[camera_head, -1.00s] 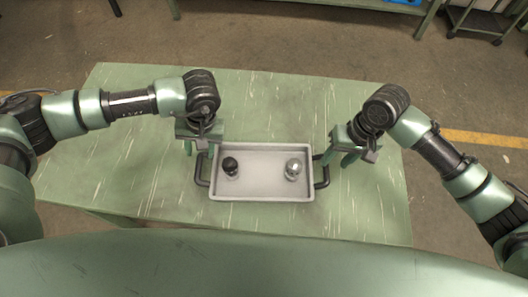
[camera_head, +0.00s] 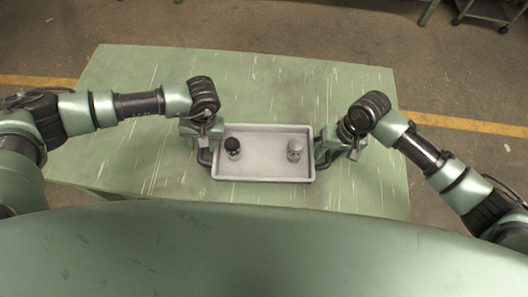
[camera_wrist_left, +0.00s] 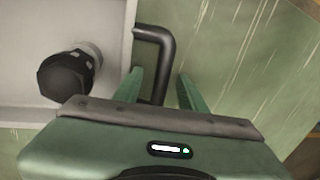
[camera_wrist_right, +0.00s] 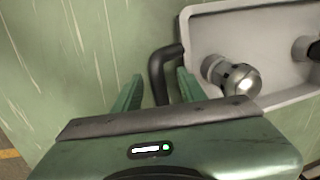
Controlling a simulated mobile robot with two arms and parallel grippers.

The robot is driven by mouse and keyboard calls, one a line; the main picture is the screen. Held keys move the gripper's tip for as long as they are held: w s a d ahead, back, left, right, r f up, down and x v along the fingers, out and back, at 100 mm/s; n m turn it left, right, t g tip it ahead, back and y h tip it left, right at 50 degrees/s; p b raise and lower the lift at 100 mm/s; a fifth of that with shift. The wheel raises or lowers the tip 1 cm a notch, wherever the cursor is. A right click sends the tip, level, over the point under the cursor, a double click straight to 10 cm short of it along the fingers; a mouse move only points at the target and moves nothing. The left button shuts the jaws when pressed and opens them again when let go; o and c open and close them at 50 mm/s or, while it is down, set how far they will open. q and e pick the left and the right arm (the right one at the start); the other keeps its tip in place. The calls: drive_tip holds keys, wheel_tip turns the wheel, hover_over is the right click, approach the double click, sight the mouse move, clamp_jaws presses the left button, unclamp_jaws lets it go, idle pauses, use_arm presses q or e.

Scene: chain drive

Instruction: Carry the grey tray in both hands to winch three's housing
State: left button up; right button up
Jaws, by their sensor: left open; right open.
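The grey tray (camera_head: 265,171) lies on the green table, with a black handle at each short end. A black-topped part (camera_head: 232,147) stands in its left half and a silver part (camera_head: 295,149) in its right half. My left gripper (camera_head: 202,146) is open at the left handle; in the left wrist view its two fingers stand on either side of the black handle (camera_wrist_left: 166,62). My right gripper (camera_head: 328,150) is open at the right handle; in the right wrist view its fingers stand on either side of that black handle (camera_wrist_right: 157,75). Whether the fingers touch the handles I cannot tell.
The green table (camera_head: 130,125) is bare around the tray. Beyond it is a brown floor with a yellow line (camera_head: 470,124). A green bench or cart stands at the far right (camera_head: 485,10).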

use_arm(q)
drive_tip(key=shift+f, duration=0.2)
use_arm(e)
drive_tip(key=shift+f, duration=0.2)
use_arm(q)
clamp_jaws()
use_arm(e)
clamp_jaws()
use_arm(q)
drive_tip(key=shift+w+r, duration=0.1)
drive_tip(key=shift+r, duration=0.05)
use_arm(e)
drive_tip(key=shift+r, duration=0.15)
idle(0.7)
